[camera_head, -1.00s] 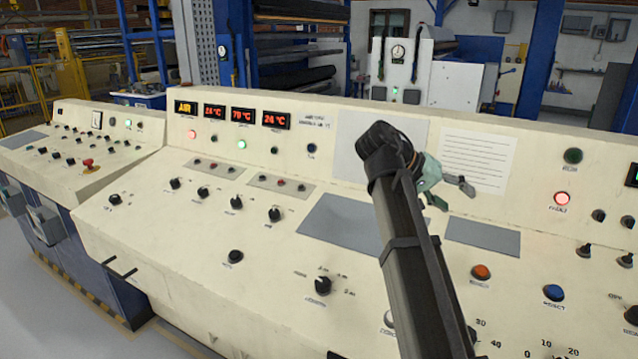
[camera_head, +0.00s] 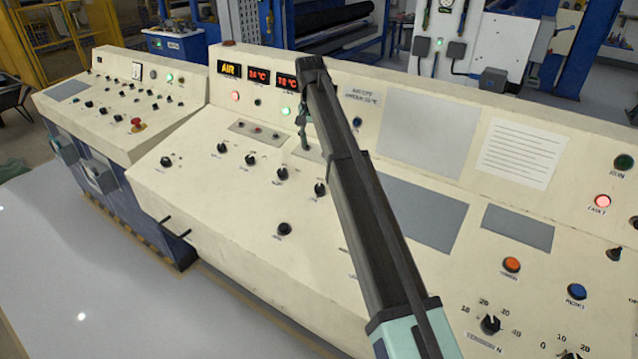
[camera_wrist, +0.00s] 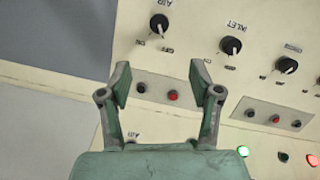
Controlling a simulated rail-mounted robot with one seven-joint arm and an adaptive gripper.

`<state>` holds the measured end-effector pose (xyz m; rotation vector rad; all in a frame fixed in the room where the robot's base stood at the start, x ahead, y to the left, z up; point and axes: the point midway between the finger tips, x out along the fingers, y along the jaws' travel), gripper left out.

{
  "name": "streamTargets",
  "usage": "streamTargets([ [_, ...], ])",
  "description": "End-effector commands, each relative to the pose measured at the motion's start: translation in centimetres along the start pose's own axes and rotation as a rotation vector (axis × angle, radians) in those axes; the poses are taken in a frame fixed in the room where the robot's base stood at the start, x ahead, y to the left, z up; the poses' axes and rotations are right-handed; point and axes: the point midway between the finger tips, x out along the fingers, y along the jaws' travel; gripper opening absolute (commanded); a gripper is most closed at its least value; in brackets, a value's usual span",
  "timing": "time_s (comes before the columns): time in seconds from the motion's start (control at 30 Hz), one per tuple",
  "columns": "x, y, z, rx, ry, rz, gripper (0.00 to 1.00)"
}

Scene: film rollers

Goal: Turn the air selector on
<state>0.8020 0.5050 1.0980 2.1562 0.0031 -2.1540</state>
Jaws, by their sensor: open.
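The air selector is a black knob (camera_wrist: 159,23) with an upside-down AIR label, at the top of the wrist view. A pale pointer mark on it faces roughly down in that view. In the head view my gripper (camera_head: 304,137) is mostly hidden by my arm.
The INLET knob (camera_wrist: 231,45) sits close beside the air knob. A small plate with a red button (camera_wrist: 173,96) lies between my fingers in the wrist view. An AIR display (camera_head: 229,69) is lit on the upright panel. The lower desk near the knobs is clear.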

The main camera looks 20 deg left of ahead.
Motion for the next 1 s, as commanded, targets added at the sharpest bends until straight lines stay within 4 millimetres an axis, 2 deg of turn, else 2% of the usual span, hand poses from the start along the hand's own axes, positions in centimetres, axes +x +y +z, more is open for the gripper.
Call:
streamTargets([
  [0.17, 2.4, 0.2, 0.1, 0.000, -0.001, 0.002, 0.64],
  [0.7, 12.7, 0.2, 0.1, -0.001, -0.001, 0.003, 0.64],
  [1.0, 16.1, 0.2, 0.0, -0.001, 0.001, 0.002, 0.64],
])
